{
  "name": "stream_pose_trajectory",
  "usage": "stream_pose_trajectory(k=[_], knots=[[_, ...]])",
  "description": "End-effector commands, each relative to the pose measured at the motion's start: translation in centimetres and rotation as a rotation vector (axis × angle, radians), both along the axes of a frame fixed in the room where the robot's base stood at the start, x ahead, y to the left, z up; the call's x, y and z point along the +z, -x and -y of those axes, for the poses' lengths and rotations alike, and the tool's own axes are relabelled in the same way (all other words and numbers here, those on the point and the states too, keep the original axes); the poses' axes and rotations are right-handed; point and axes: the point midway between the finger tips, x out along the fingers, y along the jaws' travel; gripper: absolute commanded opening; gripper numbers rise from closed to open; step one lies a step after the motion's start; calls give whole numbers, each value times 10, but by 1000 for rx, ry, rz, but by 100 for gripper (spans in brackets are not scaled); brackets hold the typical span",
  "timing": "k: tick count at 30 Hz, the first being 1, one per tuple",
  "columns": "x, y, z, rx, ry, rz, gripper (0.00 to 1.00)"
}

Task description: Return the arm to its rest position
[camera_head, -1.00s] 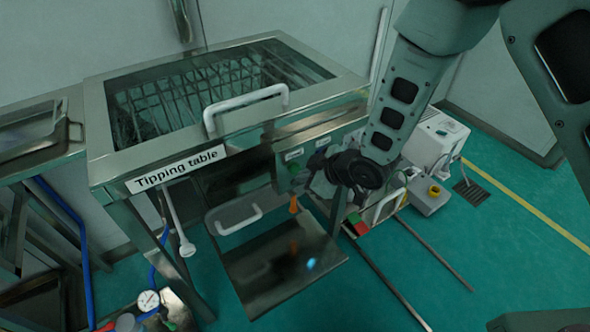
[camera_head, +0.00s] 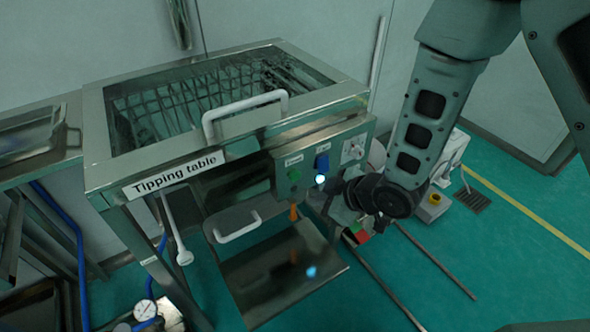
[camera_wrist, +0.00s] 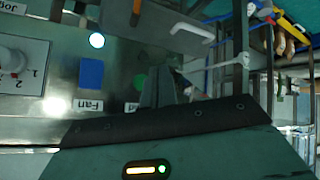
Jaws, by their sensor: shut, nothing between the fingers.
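My gripper (camera_head: 335,194) is at the end of my arm, in front of the lower right of the tipping table's control panel (camera_head: 346,136) in the head view. In the wrist view my gripper (camera_wrist: 160,82) shows its fingers together, empty, in front of the panel. The panel carries a green button (camera_head: 294,174), a blue switch (camera_head: 322,162) and a rotary knob (camera_head: 353,149). The blue switch, labelled Fan, also shows in the wrist view (camera_wrist: 91,73). A white lamp (camera_head: 320,179) glows below it. I cannot tell whether the fingers touch the panel.
The tipping table (camera_head: 115,172) has a glass lid with a white handle (camera_head: 209,122). A tray-like flap (camera_head: 275,279) with its own handle juts out below. A machine with a yellow button (camera_head: 434,198) stands on the floor behind my arm.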

Motion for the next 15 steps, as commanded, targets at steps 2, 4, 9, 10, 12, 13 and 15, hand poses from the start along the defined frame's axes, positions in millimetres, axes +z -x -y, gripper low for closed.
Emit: stream_pose_trajectory(k=[2, 4, 9, 10, 12, 13, 15], knots=[[0, 0, 0, 0, 0, 0, 0], [0, 0, 0, 0, 0, 0, 0], [16, 2, 1, -26, 17, -26, 0], [23, 3, 2, -39, 26, -39, 0], [44, 8, 6, -81, 53, -83, 0], [54, 12, 8, -101, 68, -107, 0], [80, 24, 15, -158, 106, -170, 0]])
